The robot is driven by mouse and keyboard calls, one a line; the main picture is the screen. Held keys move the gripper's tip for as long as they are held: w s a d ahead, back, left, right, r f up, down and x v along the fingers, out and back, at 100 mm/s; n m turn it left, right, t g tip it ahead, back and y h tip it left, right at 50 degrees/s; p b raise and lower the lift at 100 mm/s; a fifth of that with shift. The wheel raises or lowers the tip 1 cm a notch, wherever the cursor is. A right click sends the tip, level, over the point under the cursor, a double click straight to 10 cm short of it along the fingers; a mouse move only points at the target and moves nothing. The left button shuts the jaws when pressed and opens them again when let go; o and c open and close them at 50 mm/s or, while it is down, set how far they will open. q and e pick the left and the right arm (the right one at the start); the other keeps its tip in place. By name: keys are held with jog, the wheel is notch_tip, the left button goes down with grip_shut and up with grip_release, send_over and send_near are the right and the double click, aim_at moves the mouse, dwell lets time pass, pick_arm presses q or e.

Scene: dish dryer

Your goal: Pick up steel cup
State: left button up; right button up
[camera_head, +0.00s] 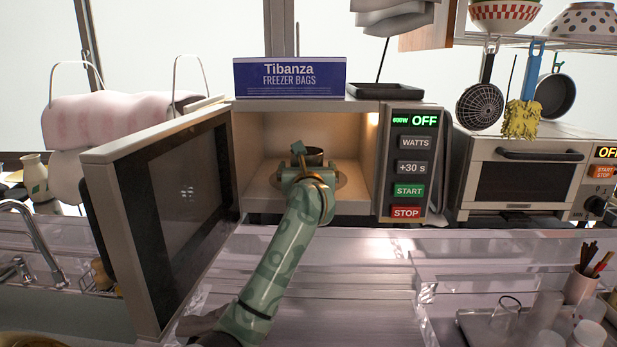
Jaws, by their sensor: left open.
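A dark steel cup (314,153) stands inside the open microwave (236,160), on its round turntable (346,187). Only the cup's upper part shows, because my left gripper (304,157) and wrist cover the rest. The left arm reaches in through the microwave opening from below in the picture. The left gripper is open at the cup, with a finger at the cup's left side. I cannot tell whether the fingers touch the cup. My right gripper is out of view.
The microwave door (170,195) hangs open on the left, close beside my left arm. A freezer bags box (290,78) and a black tray (385,91) lie on top. A toaster oven (525,172) stands right. The counter in front is mostly clear.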

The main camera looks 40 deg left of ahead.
pick_arm(q)
jog(key=shift+w+a, duration=0.35)
jog(key=shift+s+r, duration=0.1)
jog(key=shift+c, duration=1)
jog(key=c, duration=1)
jog(key=shift+d+r, duration=0.1)
